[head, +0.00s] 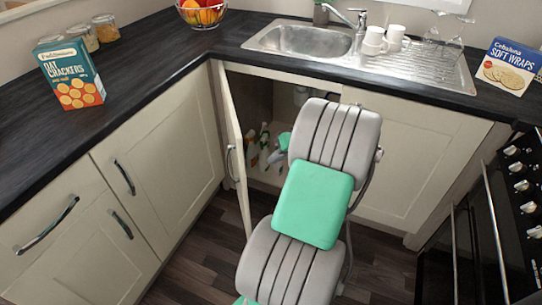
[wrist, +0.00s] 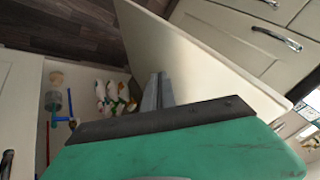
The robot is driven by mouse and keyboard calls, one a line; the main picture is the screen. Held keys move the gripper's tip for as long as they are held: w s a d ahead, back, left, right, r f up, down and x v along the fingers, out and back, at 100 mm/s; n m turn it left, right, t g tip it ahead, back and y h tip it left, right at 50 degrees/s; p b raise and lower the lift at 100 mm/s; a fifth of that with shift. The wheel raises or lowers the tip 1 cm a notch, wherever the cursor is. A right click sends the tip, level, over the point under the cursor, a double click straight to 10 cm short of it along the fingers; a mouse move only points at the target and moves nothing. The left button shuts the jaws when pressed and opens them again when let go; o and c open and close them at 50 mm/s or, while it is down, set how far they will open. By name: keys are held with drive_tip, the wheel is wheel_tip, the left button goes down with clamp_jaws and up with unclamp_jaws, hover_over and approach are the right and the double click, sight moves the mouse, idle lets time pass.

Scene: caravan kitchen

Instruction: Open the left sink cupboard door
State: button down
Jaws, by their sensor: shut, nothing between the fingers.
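The left sink cupboard door (head: 235,145) stands wide open, swung out toward the left cabinets and seen nearly edge-on. Its curved handle (head: 230,162) is on the outer face. In the wrist view the inner face of the door (wrist: 205,65) fills the middle. My gripper (wrist: 158,90) is shut and empty, with its fingers beside that inner face; I cannot tell whether they touch it. In the head view my arm hides the fingers and part of the cupboard opening (head: 262,95).
Bottles (head: 264,138) stand inside the cupboard; they also show in the wrist view (wrist: 112,97). The right sink cupboard door (head: 405,150) is closed. Left cabinets with handles (head: 125,178) stand close to the open door. An oven (head: 515,220) is at the right.

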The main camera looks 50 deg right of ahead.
drive_tip(key=w+a+f+b, duration=0.1)
drive_tip(key=w+a+f, duration=0.3)
drive_tip(key=w+f, duration=0.1)
drive_tip(key=shift+w+a+f, duration=0.3)
drive_tip(key=shift+w+a, duration=0.05)
drive_tip(key=shift+w, duration=0.3)
